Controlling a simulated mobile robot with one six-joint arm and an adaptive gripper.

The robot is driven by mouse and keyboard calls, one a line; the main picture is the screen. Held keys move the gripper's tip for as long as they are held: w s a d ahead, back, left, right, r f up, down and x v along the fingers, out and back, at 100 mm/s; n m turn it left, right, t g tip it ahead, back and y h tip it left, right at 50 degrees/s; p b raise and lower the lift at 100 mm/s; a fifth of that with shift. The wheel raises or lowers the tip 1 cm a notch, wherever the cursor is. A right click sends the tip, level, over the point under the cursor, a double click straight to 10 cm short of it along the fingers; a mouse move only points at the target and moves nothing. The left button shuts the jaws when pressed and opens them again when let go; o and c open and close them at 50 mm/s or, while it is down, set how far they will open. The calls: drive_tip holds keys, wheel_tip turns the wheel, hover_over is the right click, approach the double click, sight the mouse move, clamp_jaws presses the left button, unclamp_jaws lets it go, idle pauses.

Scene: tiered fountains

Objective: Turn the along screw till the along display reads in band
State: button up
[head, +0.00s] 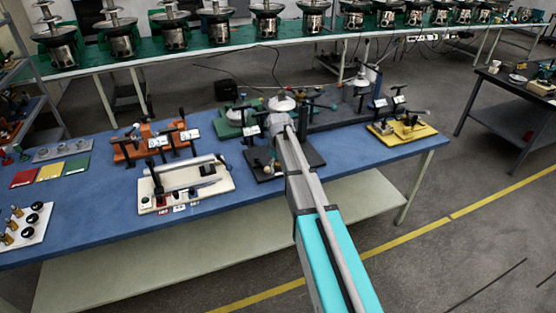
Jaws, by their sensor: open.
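My arm reaches over the blue bench, and my gripper (272,164) is small, open and partly hidden by my own forearm. It is over or beside a black base plate (312,157) near the bench's middle. Several fixtures carry small white displays: an orange one (126,150) at left, a green one (224,128) behind my arm, and a yellow one (424,132) at right. Dark handles or screws stick out of them. The readings are too small to read, and I cannot tell which display or screw is the along one.
A cream plate (222,190) with a bar handle lies left of my arm. Red, yellow and green pads (50,172) and a white board with knobs (28,222) lie farther left. The blue bench top (105,207) is clear at front left. A dark table (515,105) stands at right.

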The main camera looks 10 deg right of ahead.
drive_tip(key=s+a+f+m+b, duration=0.2)
drive_tip(key=s, duration=1.3)
drive_tip(key=shift+s+m, duration=0.15)
drive_tip(key=shift+m, duration=0.25)
drive_tip(key=shift+a, duration=0.1)
drive_tip(key=s+a+m, duration=0.1)
drive_tip(key=s+m, duration=0.1)
drive_tip(key=s, duration=0.8)
drive_tip(key=shift+s, duration=0.35)
